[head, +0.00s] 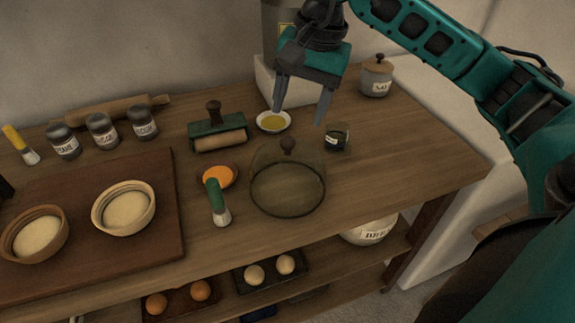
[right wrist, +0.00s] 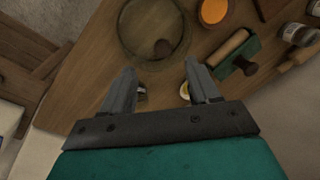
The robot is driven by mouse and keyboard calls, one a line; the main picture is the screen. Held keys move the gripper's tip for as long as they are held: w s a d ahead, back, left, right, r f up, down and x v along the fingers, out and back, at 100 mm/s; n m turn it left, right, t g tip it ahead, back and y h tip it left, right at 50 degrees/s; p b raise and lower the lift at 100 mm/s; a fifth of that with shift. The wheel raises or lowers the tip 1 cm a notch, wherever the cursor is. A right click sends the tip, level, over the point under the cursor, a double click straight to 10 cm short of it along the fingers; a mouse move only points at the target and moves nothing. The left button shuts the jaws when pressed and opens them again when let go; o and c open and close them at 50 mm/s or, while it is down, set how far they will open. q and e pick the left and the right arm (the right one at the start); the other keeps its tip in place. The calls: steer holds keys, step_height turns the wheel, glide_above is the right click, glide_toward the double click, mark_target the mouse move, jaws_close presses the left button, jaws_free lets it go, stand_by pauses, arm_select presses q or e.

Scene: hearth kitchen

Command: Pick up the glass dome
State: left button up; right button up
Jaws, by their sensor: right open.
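My right gripper (head: 298,115) is open and empty. It hangs above the counter, up and behind the dome, with its fingers pointing down. In the right wrist view its fingers (right wrist: 160,75) are spread apart, below the dome in the picture. My left gripper is not in view.
A small dark jar (head: 338,138) stands right of the dome. A dish of yellow oil (head: 273,122) lies behind it. An orange bowl (head: 218,176) and a green-handled brush (head: 217,201) lie to its left. A salt crock (head: 376,77) stands at the back. The counter's right end is clear.

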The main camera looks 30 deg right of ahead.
mark_target(289, 137)
steer(key=f, duration=0.2)
steer(key=w+f, duration=0.1)
steer(key=f, duration=0.4)
steer(key=shift+w+a+f, duration=0.35)
steer(key=shift+w+a, duration=0.05)
jaws_close()
stand_by(0.4)
